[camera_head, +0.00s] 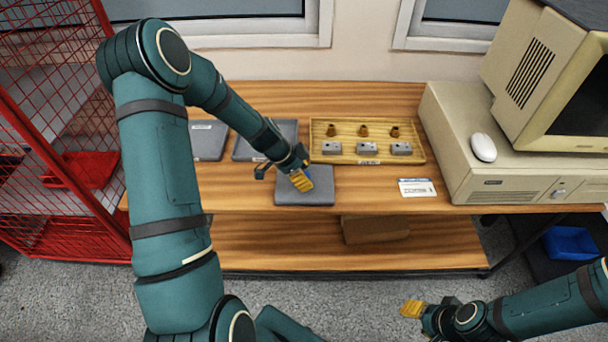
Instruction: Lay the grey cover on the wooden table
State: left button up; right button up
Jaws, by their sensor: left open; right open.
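A flat grey cover (312,197) lies on the wooden table (345,189) near its front edge, in front of the tray. A second flat grey piece (278,131) lies behind it, and a third grey piece (209,144) with a white label lies further left, partly behind my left arm. I cannot tell for sure which of them is the named cover. My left gripper (283,178) is open, over the back left part of the front grey piece; whether it touches it is unclear. My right gripper (428,310) is open and empty, low in front of the table.
A wooden tray (418,157) with several brass parts and grey blocks stands behind the front grey piece. A white card (416,188), a beige computer (495,185) and a mouse (483,147) are to the right. A red mesh cage (60,120) stands left. A lower shelf holds a brown box (375,229).

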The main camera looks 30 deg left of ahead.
pick_arm(q)
jog(key=p+v, duration=0.1)
jog(key=v, duration=1)
jog(key=shift+s+r+p, duration=0.15)
jog(key=shift+r+p, duration=0.1)
jog(key=shift+p, duration=0.05)
jog(key=shift+a, duration=0.2)
